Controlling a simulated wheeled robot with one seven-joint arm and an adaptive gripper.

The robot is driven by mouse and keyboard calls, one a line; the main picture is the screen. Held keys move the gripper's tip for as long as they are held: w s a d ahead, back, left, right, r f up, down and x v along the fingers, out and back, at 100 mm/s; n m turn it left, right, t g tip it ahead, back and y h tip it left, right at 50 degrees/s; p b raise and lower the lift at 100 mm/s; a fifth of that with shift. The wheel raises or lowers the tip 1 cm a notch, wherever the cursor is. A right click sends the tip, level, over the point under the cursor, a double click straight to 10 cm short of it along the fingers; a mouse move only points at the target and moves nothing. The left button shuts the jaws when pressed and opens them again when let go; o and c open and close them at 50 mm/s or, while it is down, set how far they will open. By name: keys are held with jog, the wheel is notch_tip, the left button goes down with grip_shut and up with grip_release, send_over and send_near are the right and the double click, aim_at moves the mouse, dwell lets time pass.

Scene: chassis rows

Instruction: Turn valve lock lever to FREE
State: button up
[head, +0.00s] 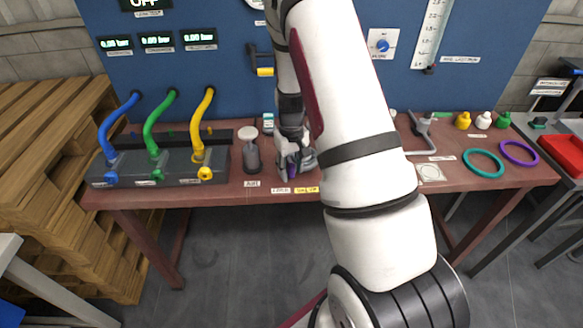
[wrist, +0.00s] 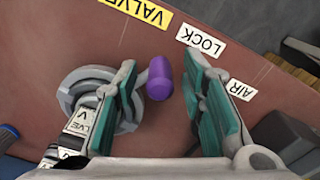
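The lock lever ends in a purple knob (wrist: 159,79) in the wrist view. Its grey arm joins a round grey valve body (wrist: 82,88) at the left, partly hidden by a finger. My gripper (wrist: 165,88) is open, with teal-padded fingers on either side of the knob. A white LOCK label (wrist: 200,41) lies beyond. In the head view my gripper (head: 293,166) is low over the bench front, and the purple knob is mostly hidden.
A yellow VALVE label (wrist: 146,10) and a white AIR label (wrist: 240,89) lie nearby. Blue, green and yellow hoses (head: 153,125) are further left. Teal (head: 484,163) and purple rings lie at right.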

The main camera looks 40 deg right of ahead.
grip_shut()
jog(key=shift+s, duration=0.15)
jog(key=s+n, duration=0.1)
jog(key=s+d+n+p, duration=0.1)
jog(key=n, duration=0.1)
jog(key=shift+d, duration=0.25)
jog(key=n, duration=0.1)
jog(key=s+d+n+p, duration=0.1)
jog(key=n, duration=0.1)
jog(key=shift+s+d, duration=0.25)
jog(key=shift+d, duration=0.05)
jog(key=d+n, duration=0.1)
jog(key=s+n+p, duration=0.1)
jog(key=shift+d+n, duration=0.3)
jog(key=shift+d, duration=0.1)
jog(key=shift+s+d+n+p, duration=0.15)
jog(key=shift+d+n+p, duration=0.6)
jog(key=shift+d+n, duration=0.75)
jog(key=shift+a+n, duration=0.2)
jog(key=shift+n, duration=0.1)
